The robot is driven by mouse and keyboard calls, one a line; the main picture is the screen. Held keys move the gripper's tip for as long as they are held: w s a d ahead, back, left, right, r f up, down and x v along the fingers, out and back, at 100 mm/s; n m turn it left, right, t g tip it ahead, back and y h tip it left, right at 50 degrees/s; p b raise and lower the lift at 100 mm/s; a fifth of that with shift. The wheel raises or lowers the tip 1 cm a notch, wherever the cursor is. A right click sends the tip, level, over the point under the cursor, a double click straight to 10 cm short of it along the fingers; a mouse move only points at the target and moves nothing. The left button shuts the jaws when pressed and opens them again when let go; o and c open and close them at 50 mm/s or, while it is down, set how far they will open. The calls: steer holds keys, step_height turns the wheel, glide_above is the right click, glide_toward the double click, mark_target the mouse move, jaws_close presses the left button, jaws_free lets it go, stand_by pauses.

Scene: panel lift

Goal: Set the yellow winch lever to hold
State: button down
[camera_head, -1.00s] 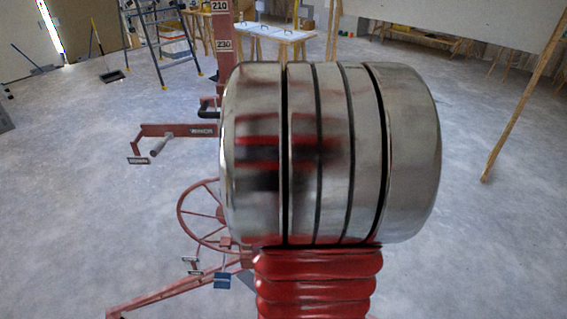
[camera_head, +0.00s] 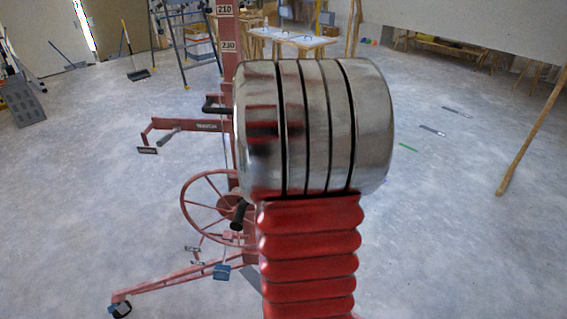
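The red panel lift (camera_head: 227,62) stands left of centre, partly behind my arm. Its red winch wheel (camera_head: 184,213) shows at the left of my arm, with a black handle (camera_head: 239,213) near its hub. I cannot make out a yellow winch lever; the area right of the wheel is hidden by my arm. My gripper is not in view; only my arm's metal joint and red bellows show, filling the centre.
A red leg (camera_head: 165,287) of the lift runs to a caster (camera_head: 122,310) at lower left. A red side arm (camera_head: 185,125) sticks out left. A stepladder (camera_head: 183,45) and white table (camera_head: 290,38) stand behind. A wooden prop (camera_head: 535,130) leans at right.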

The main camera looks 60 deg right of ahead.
steer(key=shift+a+f, duration=0.1)
steer(key=c, duration=1.9)
jaws_free()
steer(key=shift+o, duration=1.3)
steer(key=shift+s, duration=0.1)
